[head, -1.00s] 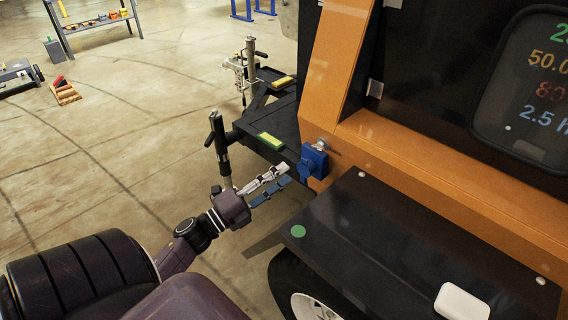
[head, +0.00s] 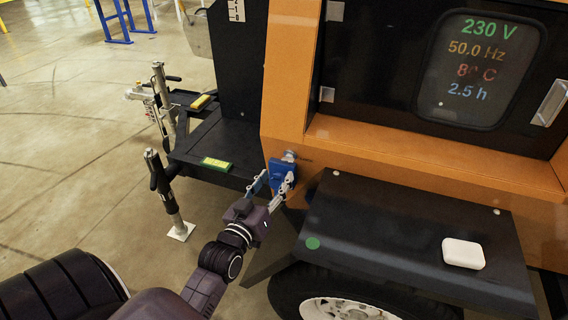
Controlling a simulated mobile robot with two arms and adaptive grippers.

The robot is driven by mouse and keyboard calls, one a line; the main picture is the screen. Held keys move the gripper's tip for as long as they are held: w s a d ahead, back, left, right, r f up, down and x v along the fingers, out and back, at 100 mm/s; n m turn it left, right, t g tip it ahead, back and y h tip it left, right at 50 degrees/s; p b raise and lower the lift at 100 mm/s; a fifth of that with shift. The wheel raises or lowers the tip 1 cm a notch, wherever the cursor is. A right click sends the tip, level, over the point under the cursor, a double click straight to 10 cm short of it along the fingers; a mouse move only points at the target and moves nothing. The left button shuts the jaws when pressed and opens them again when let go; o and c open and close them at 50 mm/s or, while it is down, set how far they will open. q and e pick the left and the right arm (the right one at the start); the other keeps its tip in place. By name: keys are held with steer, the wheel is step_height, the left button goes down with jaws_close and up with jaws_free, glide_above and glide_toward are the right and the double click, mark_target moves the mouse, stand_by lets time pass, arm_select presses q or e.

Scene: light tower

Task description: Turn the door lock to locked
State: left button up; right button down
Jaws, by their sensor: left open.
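The door lock (head: 289,157) is a silver cylinder on the orange frame of the light tower, with a blue lock body (head: 281,176) just below it. My left gripper (head: 272,184) is open, with its fingers spread at the blue part. One finger is on its left side and the other overlaps its lower right. I cannot tell whether the fingers touch it. Whether the lock is turned is too small to tell. My right gripper is not in view.
The black fender (head: 400,235) with a white box (head: 463,253) on it lies right of my left gripper, above the wheel. A black ledge with a green-yellow block (head: 215,164) and a jack stand (head: 166,195) are to its left. A display panel (head: 478,70) is above right.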

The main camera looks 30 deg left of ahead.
mark_target(287, 160)
arm_select(q)
steer(key=w, duration=0.2)
steer(key=w+a, duration=0.1)
steer(key=w, duration=0.2)
steer(key=shift+w+b, duration=0.1)
steer(key=shift+b, duration=0.2)
steer(key=shift+w+a, duration=0.15)
steer(key=shift+w, duration=0.65)
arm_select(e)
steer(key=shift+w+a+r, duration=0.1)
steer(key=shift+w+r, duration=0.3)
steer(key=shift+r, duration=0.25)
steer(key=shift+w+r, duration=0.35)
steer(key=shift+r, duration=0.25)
arm_select(q)
steer(key=c, duration=1.1)
steer(key=m+y+p, duration=0.1)
steer(key=m+p, duration=0.1)
steer(key=p, duration=0.1)
steer(key=shift+r, duration=0.1)
steer(key=shift+c, duration=0.2)
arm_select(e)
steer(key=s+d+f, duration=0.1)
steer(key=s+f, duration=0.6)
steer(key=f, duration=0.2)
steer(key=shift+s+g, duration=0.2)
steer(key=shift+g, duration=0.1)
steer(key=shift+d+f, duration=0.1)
